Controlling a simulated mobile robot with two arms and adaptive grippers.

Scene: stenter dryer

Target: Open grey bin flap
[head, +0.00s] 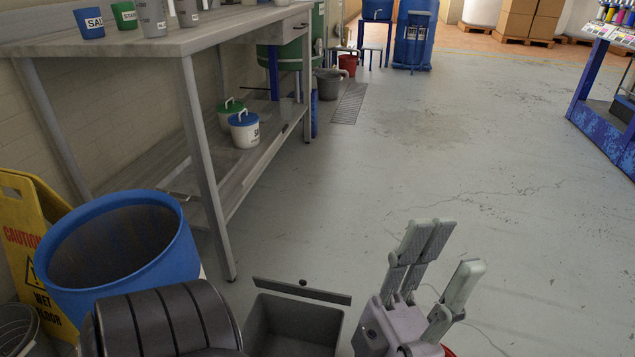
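The grey bin (262,326) stands on the floor at the bottom centre, and its lower part is cut off by the frame. Its dark flap (325,294) shows as a thin strip, nearly edge-on, along the far side, with a small black knob on it. The bin's hollow inside is in view, so the flap stands raised off the opening. My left gripper (437,262) is just right of the bin, its grey fingers spread apart and pointing up, with nothing between them. It appears clear of the flap. My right gripper is out of view.
A blue barrel (181,256) stands left of the bin, beside a yellow caution sign (32,243). A metal workbench (200,40) with cups and lidded pails is at left. A bit of something red shows below my gripper. The floor (440,150) ahead and right is clear.

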